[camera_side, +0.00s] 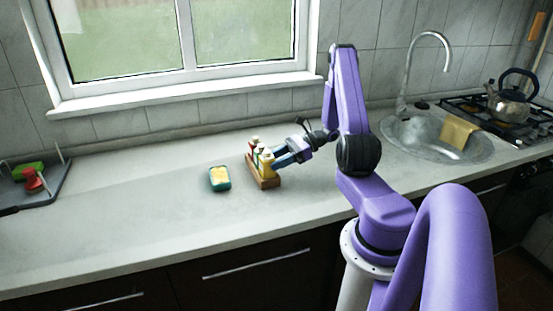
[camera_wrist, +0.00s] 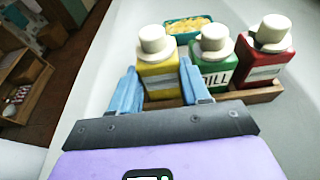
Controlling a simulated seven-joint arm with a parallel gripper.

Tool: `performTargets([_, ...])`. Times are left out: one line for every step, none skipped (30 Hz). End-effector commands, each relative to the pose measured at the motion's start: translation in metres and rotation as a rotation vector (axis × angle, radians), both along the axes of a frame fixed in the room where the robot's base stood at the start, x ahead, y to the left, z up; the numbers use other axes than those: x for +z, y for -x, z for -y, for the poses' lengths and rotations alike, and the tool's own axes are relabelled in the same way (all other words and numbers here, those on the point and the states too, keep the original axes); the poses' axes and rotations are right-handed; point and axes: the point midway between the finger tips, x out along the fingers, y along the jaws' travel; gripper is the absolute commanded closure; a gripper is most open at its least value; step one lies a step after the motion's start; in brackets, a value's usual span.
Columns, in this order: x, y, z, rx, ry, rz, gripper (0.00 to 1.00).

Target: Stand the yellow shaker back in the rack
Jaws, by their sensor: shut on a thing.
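The yellow shaker (camera_wrist: 157,75) has a white cap and stands upright between the blue fingers of my gripper (camera_wrist: 160,88) in the wrist view. My gripper is shut on it. In the side view the yellow shaker (camera_side: 266,166) is at the near end of the small wooden rack (camera_side: 264,182), with my gripper (camera_side: 277,161) reaching in from the right. The rack also shows in the wrist view (camera_wrist: 262,95). I cannot tell whether the shaker's base rests on the rack floor. A green shaker (camera_wrist: 217,70) and a red shaker (camera_wrist: 262,68) stand in the rack beside it.
A teal dish with yellow contents (camera_side: 220,178) sits left of the rack. A dark tray (camera_side: 38,187) with red and green items is at the far left. The sink (camera_side: 437,140), tap and kettle (camera_side: 506,104) are at the right. The counter between tray and dish is clear.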

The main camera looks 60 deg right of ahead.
Motion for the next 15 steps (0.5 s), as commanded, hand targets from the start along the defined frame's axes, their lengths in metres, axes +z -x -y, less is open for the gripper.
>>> performTargets([-0.0009, -0.0001, 0.0, 0.0, -0.001, 0.001, 0.82])
performTargets([-0.0013, -0.0002, 0.0001, 0.0, 0.0, 0.0, 0.82])
performTargets([-0.002, -0.0002, 0.0001, 0.0, 0.0, 0.0, 0.82])
performTargets([-0.0024, -0.0002, 0.0002, 0.0, 0.001, 0.001, 0.82])
performTargets([-0.0029, -0.0002, 0.0002, 0.0, 0.001, 0.001, 0.82])
performTargets([-0.0037, -0.0002, 0.0002, 0.0, 0.001, 0.001, 0.82])
performTargets([-0.0042, -0.0002, 0.0002, 0.0, 0.001, 0.001, 0.82])
performTargets([-0.0047, -0.0002, 0.0002, 0.0, 0.001, 0.001, 0.82])
performTargets([-0.0053, -0.0002, 0.0002, 0.0, 0.001, 0.001, 0.82])
performTargets([-0.0059, -0.0003, 0.0001, 0.0, 0.001, 0.001, 0.82])
performTargets([-0.0065, -0.0002, 0.0002, 0.0, 0.001, 0.001, 0.82])
performTargets([-0.0072, -0.0002, 0.0001, 0.0, 0.001, 0.001, 0.82])
performTargets([-0.0077, -0.0001, 0.0001, 0.0, 0.001, 0.001, 0.82])
performTargets([-0.0083, -0.0002, 0.0001, 0.0, 0.001, 0.001, 0.82])
performTargets([-0.0089, -0.0001, 0.0, 0.0, 0.001, 0.001, 0.82])
